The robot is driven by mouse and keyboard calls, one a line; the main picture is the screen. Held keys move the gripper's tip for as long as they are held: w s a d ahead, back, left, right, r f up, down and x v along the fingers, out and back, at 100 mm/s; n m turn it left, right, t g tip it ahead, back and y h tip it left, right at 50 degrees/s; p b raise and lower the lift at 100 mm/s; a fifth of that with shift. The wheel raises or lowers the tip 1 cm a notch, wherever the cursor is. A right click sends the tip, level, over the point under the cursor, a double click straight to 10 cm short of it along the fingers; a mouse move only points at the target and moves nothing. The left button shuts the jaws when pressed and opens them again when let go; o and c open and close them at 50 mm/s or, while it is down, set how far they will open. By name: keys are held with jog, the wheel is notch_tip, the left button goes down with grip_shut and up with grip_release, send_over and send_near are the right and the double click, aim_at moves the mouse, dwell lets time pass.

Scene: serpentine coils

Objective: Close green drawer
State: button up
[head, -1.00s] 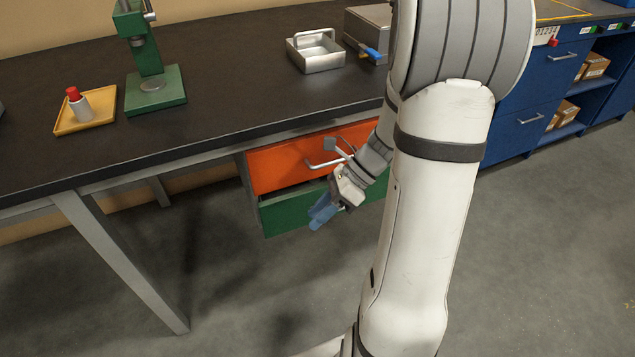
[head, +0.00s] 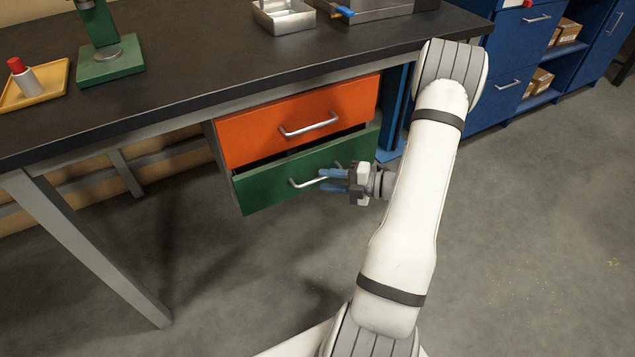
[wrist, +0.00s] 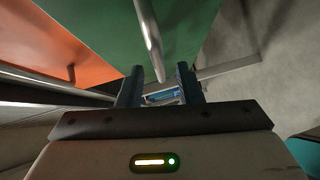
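The green drawer (head: 262,187) sits below the orange drawer and stands partly pulled out, with a dark gap along its top edge. Its metal handle (head: 300,184) runs across the front. My gripper (head: 326,180) is at the right part of this handle, its blue fingers pointing left along the drawer front. In the wrist view the green front (wrist: 100,25) fills the top, and the handle (wrist: 148,35) runs down toward the space between my two fingers (wrist: 158,82). The fingers are apart. I cannot tell whether they touch the handle.
The orange drawer (head: 260,125) with its own handle (head: 308,125) is just above. The dark workbench top (head: 210,75) overhangs both drawers. A bench leg (head: 90,250) stands at the left. The grey floor in front of the drawers is clear.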

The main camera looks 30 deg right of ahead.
aim_at(319, 178)
jog(key=shift+b+x, duration=0.3)
jog(key=shift+x, duration=1.35)
jog(key=shift+c, duration=0.3)
grip_shut()
